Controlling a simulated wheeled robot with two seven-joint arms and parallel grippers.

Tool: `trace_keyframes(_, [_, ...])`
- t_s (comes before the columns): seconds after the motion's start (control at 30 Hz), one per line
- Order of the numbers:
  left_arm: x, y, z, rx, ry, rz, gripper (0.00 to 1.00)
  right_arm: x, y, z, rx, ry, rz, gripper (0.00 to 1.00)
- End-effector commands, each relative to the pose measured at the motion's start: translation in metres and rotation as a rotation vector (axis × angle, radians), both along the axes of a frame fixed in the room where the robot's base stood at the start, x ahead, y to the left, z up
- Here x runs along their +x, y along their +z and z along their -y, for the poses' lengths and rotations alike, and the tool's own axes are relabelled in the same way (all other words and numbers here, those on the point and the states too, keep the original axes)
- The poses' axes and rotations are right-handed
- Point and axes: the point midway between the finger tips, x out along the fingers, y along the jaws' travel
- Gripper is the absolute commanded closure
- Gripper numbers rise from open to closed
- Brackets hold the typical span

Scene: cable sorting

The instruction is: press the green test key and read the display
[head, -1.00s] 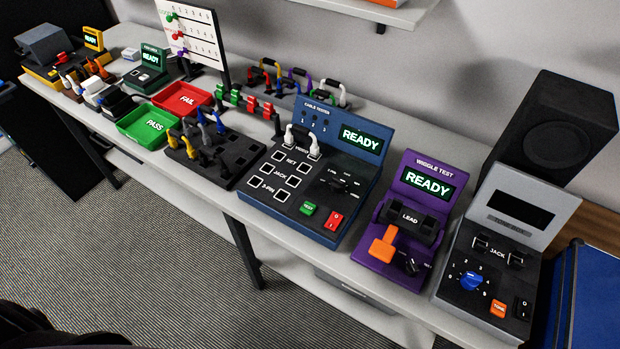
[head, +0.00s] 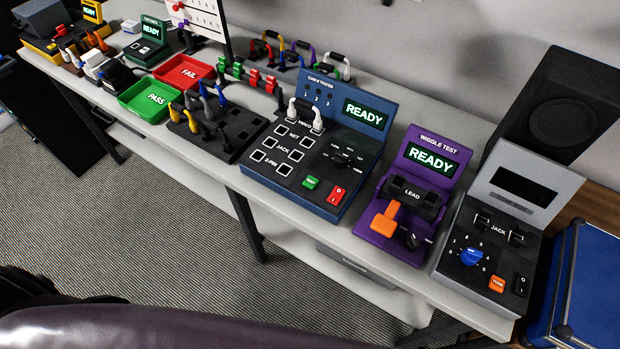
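The blue cable tester (head: 331,150) stands on the bench in the middle of the head view. A white cable (head: 305,115) is plugged into the top row of sockets, by the VIDEO label. Neither gripper shows in the head view. A dark rounded shape along the bottom edge looks like part of my own arm.
Left are a dark cable rack (head: 235,145), a green PASS tray (head: 128,108) and a red FAIL tray (head: 187,60). A black speaker (head: 555,105) stands behind at right. Floor in front is clear.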

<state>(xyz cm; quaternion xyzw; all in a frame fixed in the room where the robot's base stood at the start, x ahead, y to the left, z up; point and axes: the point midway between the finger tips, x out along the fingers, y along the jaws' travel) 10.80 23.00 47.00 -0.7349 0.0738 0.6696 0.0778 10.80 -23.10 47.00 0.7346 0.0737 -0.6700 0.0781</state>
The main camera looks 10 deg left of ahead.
Motion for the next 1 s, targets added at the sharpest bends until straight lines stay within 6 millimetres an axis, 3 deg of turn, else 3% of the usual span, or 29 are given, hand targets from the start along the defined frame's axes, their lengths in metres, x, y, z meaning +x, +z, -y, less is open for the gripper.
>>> trace_keyframes(0.07, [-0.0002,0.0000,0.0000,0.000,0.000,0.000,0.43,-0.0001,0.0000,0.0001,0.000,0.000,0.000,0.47])
trace_keyframes(0.5, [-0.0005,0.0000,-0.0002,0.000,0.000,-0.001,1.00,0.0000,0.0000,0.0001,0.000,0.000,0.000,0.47])
trace_keyframes(1.0, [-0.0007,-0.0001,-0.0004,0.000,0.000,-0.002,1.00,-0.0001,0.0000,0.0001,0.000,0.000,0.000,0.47])
